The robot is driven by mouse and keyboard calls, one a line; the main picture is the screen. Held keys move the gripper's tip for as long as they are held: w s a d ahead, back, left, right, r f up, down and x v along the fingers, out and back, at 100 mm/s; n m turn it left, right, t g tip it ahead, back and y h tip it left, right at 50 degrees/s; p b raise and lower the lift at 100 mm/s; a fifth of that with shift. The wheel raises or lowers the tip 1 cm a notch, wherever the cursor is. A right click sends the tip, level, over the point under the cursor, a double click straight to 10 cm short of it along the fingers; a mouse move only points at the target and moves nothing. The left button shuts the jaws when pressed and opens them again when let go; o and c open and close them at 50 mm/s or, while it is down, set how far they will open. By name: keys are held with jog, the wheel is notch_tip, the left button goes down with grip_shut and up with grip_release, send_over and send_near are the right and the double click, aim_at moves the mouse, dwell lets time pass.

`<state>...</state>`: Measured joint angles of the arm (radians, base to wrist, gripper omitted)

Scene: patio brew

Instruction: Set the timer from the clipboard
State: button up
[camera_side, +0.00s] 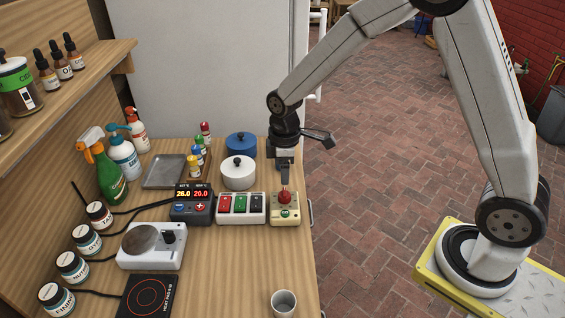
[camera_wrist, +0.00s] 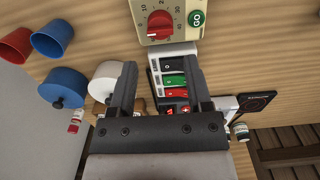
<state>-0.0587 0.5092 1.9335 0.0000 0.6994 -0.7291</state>
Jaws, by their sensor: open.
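The timer (camera_side: 285,209) is a beige box with a red knob and a green GO button, near the table's right edge. In the wrist view the timer (camera_wrist: 183,33) is at the top, partly cut off; its red knob (camera_wrist: 160,24) sits on a numbered dial beside the GO button (camera_wrist: 196,19). My gripper (camera_side: 286,181) points down just above the knob, seemingly apart from it. In the wrist view my gripper (camera_wrist: 160,85) has its two fingers spread with nothing between them. I see no clipboard that I can make out in either view.
A switch box (camera_side: 241,208) with red, green and black switches stands left of the timer. A display controller (camera_side: 192,204), white pot (camera_side: 238,174) and blue pot (camera_side: 241,144) are close by. A grey cup (camera_side: 284,303) stands in front. The wood between timer and cup is clear.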

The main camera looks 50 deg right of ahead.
aim_at(284, 191)
jog(key=shift+f, duration=3.8)
grip_shut()
